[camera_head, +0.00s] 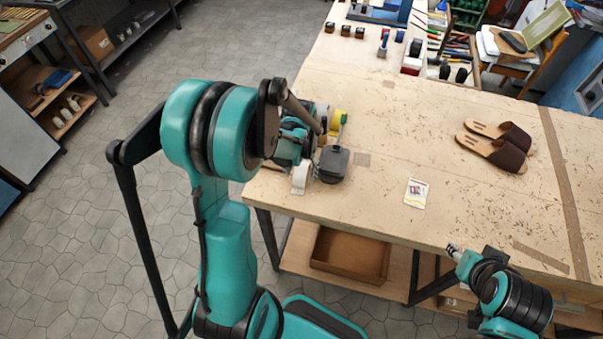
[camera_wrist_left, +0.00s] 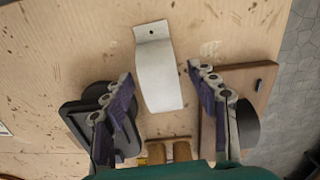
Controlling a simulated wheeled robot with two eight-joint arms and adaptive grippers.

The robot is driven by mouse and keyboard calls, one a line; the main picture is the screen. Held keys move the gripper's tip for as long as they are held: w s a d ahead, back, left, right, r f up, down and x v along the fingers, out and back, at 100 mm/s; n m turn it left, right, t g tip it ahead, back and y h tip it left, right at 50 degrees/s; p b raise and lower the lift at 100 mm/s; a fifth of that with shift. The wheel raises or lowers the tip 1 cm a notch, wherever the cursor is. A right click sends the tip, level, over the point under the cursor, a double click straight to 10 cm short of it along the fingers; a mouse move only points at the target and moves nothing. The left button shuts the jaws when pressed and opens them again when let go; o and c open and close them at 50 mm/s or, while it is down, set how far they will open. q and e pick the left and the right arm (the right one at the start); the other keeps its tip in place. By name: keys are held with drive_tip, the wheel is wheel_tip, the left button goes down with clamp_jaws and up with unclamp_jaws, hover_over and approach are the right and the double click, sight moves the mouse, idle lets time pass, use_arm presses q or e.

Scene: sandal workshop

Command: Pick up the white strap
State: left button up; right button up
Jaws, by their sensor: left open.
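The white strap (camera_wrist_left: 160,75) is a curved band with a flat tab and a small hole at its far end. It lies between the spread fingers of my open left gripper (camera_wrist_left: 163,112) in the left wrist view, with gaps on both sides. In the head view the strap (camera_head: 300,178) shows at the table's left front edge, beside my left gripper (camera_head: 308,150), partly hidden by my arm. My right gripper (camera_head: 456,252) is at the table's front edge, far from the strap; its jaws are too small to read.
A black object (camera_head: 334,164) stands close right of the strap. Yellow and other small items (camera_head: 337,120) crowd behind it. A card (camera_head: 416,193) and brown sandals (camera_head: 495,146) lie farther right. A wooden board (camera_wrist_left: 245,80) is beside my gripper. The table's middle is mostly clear.

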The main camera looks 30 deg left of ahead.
use_arm(q)
drive_tip(key=c, duration=1)
drive_tip(key=shift+r, duration=0.2)
